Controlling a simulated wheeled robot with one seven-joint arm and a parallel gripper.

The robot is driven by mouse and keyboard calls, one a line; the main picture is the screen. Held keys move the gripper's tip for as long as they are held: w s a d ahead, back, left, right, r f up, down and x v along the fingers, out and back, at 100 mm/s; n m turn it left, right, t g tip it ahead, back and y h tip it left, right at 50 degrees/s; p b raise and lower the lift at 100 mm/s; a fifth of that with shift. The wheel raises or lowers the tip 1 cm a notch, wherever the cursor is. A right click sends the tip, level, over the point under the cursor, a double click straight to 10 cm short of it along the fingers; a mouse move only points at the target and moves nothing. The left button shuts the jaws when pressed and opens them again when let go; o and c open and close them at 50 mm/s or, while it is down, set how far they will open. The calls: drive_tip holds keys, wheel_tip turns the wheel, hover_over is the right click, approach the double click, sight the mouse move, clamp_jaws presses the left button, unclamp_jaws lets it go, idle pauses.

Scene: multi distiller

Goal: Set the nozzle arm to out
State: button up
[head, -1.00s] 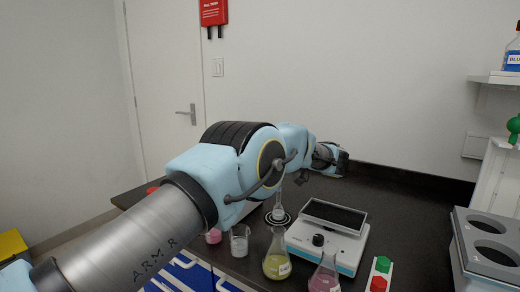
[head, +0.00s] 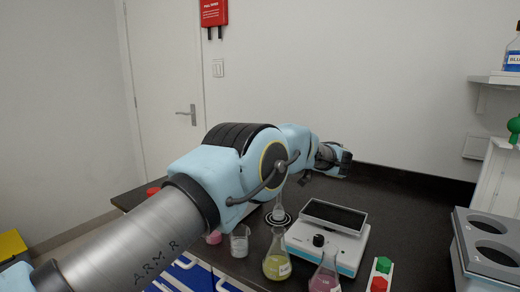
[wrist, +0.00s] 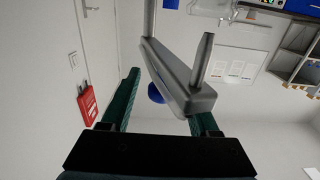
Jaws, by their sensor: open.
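The nozzle arm (wrist: 168,72) shows in the wrist view as a grey bar with a round nozzle (wrist: 203,58) standing out at one end and a grey post (wrist: 150,18) at the other. My gripper (wrist: 162,90) has two dark green fingers spread apart. The bar crosses between them, and its nozzle end covers part of the right finger. I cannot tell whether they touch. In the head view, my gripper (head: 340,160) is small and dark at the far end of my arm, over the back of the counter. I cannot make out the nozzle arm there.
On the dark counter stand a white hotplate (head: 328,240), a yellow flask (head: 277,262), a pink flask (head: 325,275), a beaker (head: 239,243) and a button box (head: 380,273). A grey rack with round holes (head: 490,255) is at right. The wall is behind my gripper.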

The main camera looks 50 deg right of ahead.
drive_tip(key=s+d+b, duration=0.1)
drive_tip(key=s+b, duration=0.1)
drive_tip(key=s, duration=0.8)
drive_tip(key=shift+d+b, duration=0.2)
drive_tip(key=shift+b, duration=0.1)
